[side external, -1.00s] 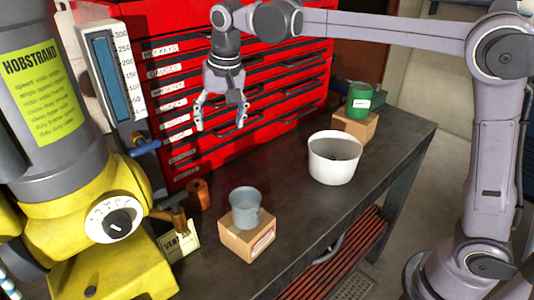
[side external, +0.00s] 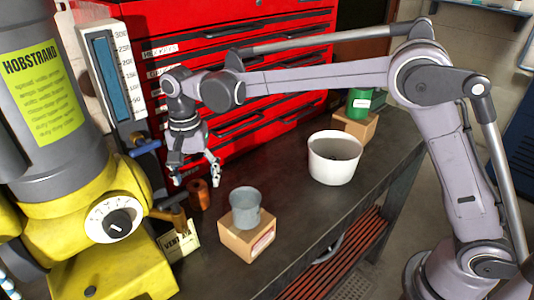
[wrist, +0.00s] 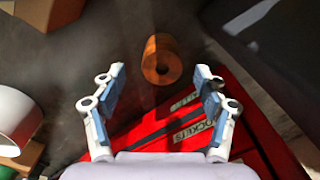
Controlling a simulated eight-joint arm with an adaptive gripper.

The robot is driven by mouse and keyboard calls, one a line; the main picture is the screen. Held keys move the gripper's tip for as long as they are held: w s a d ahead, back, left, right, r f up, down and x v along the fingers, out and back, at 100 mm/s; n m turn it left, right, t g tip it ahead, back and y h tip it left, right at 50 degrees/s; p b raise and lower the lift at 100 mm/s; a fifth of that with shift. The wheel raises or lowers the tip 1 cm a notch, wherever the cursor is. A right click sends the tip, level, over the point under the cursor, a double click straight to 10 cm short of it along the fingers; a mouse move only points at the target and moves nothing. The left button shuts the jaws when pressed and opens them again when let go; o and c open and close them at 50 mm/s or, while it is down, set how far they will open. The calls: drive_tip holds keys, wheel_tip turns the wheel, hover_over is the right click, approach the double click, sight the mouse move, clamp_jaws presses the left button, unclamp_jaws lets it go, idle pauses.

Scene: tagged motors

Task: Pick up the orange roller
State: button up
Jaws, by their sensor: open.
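The orange roller (side external: 199,195) is a small orange-brown cylinder with a hole in its end. It stands on the dark workbench near the foot of the red drawer cabinet. In the wrist view the roller (wrist: 162,60) lies ahead of the fingers, near the middle of the gap between them. My gripper (side external: 196,181) is open and empty, pointing down just above the roller in the side view. Its two fingers (wrist: 158,90) are spread apart in the wrist view. I cannot tell from these frames whether a finger touches the roller.
A grey cup (side external: 245,207) sits on a cardboard box (side external: 248,240) right of the roller. A yellow machine (side external: 110,215) stands close on the left. The red drawer cabinet (side external: 225,135) rises behind. A white bucket (side external: 335,158) and a green can (side external: 359,102) stand farther right.

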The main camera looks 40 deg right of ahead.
sight(196, 185)
drive_tip(key=shift+a+f, duration=0.1)
drive_tip(key=shift+f, duration=2.65)
drive_tip(key=shift+r, duration=0.1)
clamp_jaws()
